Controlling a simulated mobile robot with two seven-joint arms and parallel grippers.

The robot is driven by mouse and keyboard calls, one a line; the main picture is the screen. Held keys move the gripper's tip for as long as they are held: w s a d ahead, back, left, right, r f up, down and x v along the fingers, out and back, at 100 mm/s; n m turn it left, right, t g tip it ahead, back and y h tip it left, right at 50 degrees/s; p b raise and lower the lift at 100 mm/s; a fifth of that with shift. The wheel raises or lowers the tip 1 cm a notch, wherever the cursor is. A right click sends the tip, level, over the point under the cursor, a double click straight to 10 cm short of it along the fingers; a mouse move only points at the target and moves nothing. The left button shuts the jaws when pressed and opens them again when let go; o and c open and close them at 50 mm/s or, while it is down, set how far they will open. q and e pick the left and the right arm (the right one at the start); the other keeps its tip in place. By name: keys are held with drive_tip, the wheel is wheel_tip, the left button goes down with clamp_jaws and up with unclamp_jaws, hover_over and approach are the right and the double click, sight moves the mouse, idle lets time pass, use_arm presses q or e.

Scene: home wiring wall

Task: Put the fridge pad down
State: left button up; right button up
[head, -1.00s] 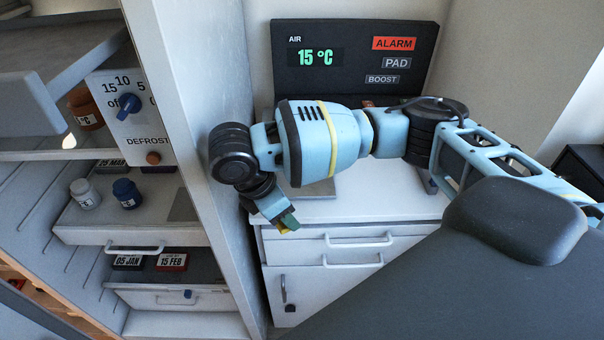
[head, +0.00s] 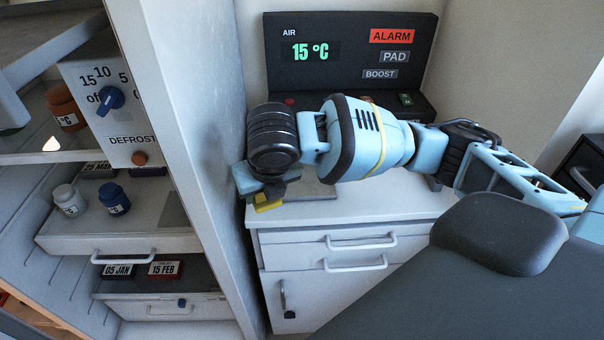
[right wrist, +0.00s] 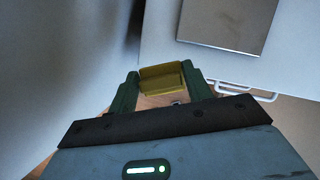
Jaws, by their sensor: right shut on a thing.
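The fridge pad, a small yellow block (right wrist: 162,79), is held between the green fingers of my right gripper (right wrist: 160,84) in the right wrist view. In the head view the yellow pad (head: 268,205) shows just below my right gripper (head: 266,194), at the left front corner of the white counter, beside the fridge's side wall. The pad appears to be in the air; its exact height is hard to tell. A flat grey plate (right wrist: 225,22) lies on the counter ahead and to the right of the pad. My arm partly hides this plate in the head view.
The tall fridge side wall (head: 195,130) stands close on the left. A dark panel (head: 350,50) reading 15 °C with ALARM, PAD and BOOST labels stands at the counter's back. The counter's right part (head: 385,205) is bare. Drawer handles (head: 362,243) stick out below.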

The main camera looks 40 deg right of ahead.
drive_tip(key=w+d, duration=0.2)
drive_tip(key=d, duration=0.2)
drive_tip(key=w+d+f, duration=0.1)
drive_tip(key=w+d, duration=0.2)
drive_tip(key=d, duration=0.2)
drive_tip(key=w+d, duration=0.2)
drive_tip(key=d, duration=0.3)
drive_tip(key=shift+w+d+f, duration=0.15)
drive_tip(key=shift+w+f, duration=0.05)
drive_tip(key=shift+w, duration=0.05)
drive_tip(key=shift+f+b, duration=0.3)
drive_tip(key=shift+f, duration=1.45)
drive_tip(key=o, duration=1.2)
drive_tip(key=shift+f, duration=0.1)
